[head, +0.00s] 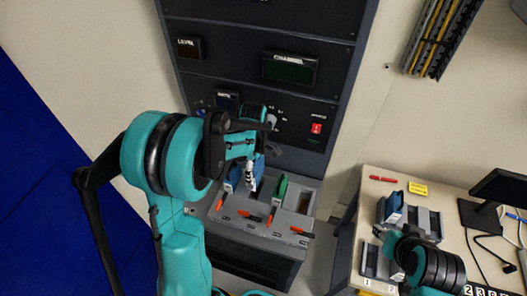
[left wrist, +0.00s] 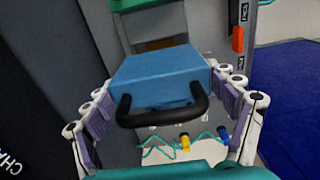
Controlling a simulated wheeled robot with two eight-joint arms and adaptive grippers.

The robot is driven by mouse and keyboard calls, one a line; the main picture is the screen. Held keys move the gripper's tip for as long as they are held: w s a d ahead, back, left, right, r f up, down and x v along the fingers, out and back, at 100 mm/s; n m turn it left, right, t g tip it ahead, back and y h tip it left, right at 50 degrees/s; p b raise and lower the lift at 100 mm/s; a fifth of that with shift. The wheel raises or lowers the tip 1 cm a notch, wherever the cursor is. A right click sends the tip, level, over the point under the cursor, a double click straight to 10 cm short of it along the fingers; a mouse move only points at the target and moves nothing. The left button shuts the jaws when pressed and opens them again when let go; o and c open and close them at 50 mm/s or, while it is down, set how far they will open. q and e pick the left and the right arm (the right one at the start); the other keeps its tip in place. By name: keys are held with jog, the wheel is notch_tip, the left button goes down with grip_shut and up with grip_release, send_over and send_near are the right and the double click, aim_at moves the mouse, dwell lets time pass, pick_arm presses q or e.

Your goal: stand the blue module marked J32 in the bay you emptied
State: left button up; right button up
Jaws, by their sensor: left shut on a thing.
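My left gripper (head: 250,172) is over the bay block (head: 262,214) at the foot of the rack. It is shut on a blue module (head: 259,169), with its pads on both sides. In the left wrist view the blue module (left wrist: 163,76) shows its top and a black handle. I can read no J32 mark on it. The bay block holds another blue module (head: 231,178) on the left and a green module (head: 281,187) to the right of the gripper. The gripper hides part of the bays, so I cannot tell whether the held module is seated.
Orange levers (head: 246,214) line the block's front. The rack (head: 240,60) rises behind it. At right, a table (head: 350,255) carries grey holders with a blue module (head: 394,204), a monitor (head: 500,190) and cables. My right arm is over this table.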

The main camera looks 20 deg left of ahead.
pick_arm(q)
jog(key=shift+r, duration=0.1)
jog(key=shift+s+f, duration=0.1)
jog(key=shift+f, duration=0.15)
jog(key=shift+f+b, duration=2.55)
jog(key=shift+f, duration=0.95)
jog(key=shift+f+b, duration=0.45)
jog(key=shift+b, duration=0.05)
jog(key=o, duration=1.1)
jog(key=shift+o, duration=0.2)
notch_tip(320, 180, up, 12)
